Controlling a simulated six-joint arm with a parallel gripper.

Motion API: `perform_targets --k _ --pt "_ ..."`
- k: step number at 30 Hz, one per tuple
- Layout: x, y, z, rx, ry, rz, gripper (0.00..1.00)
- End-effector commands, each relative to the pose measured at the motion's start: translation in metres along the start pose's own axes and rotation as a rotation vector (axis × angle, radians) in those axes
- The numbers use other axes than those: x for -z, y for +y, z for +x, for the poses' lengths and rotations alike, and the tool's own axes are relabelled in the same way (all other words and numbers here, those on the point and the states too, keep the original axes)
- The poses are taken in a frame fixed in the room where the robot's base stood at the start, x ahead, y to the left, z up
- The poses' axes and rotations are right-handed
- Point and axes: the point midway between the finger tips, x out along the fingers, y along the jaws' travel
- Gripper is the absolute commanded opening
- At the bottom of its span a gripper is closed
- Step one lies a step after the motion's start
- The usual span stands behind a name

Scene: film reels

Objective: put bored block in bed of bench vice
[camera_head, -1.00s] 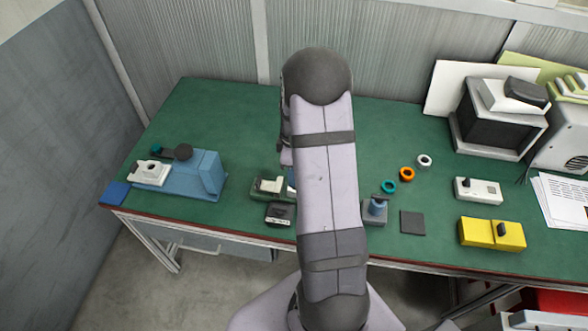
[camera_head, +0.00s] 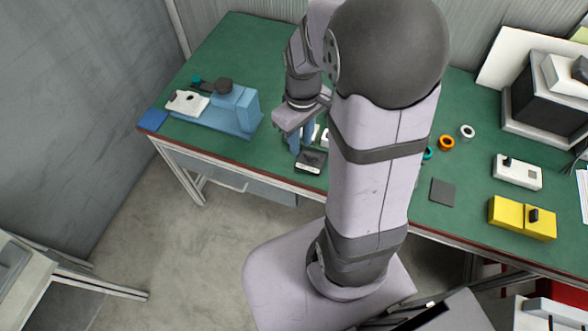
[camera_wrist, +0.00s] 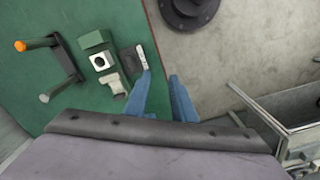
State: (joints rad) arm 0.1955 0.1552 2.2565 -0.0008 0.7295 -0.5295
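A pale block with a dark bore (camera_wrist: 100,61) shows in the wrist view. It sits between a green upright part (camera_wrist: 95,40) and a pale grey piece (camera_wrist: 113,84); together these look like a small green bench vice. Whether the block is fully down in the bed I cannot tell. My gripper (camera_wrist: 160,78) has two blue fingers, spread apart with nothing between them. They are apart from the block, to its right and nearer the table edge. In the head view my gripper (camera_head: 302,145) points down and hides most of the vice.
A dark box with a white strip (camera_wrist: 135,61) lies beside the vice, close to the left finger. A two-post stand (camera_wrist: 50,68) is farther left. A blue device (camera_head: 235,110) carries a white holed piece (camera_head: 187,102). A yellow box (camera_head: 522,217) stands right.

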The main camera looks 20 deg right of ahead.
Motion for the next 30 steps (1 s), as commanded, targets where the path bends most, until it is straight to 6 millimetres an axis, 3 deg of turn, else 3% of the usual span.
perform_targets --k 1,3,9,25,30 --pt "-0.009 -0.021 -0.005 -0.002 0.003 0.051 0.23" --pt "-0.022 -0.042 -0.008 -0.002 0.004 0.133 0.23" --pt "-0.051 -0.077 -0.009 -0.001 0.002 0.293 0.23" --pt "-0.059 -0.084 -0.007 0.0 0.0 0.338 0.23" --pt "-0.059 -0.084 0.005 0.0 0.0 0.338 0.23"
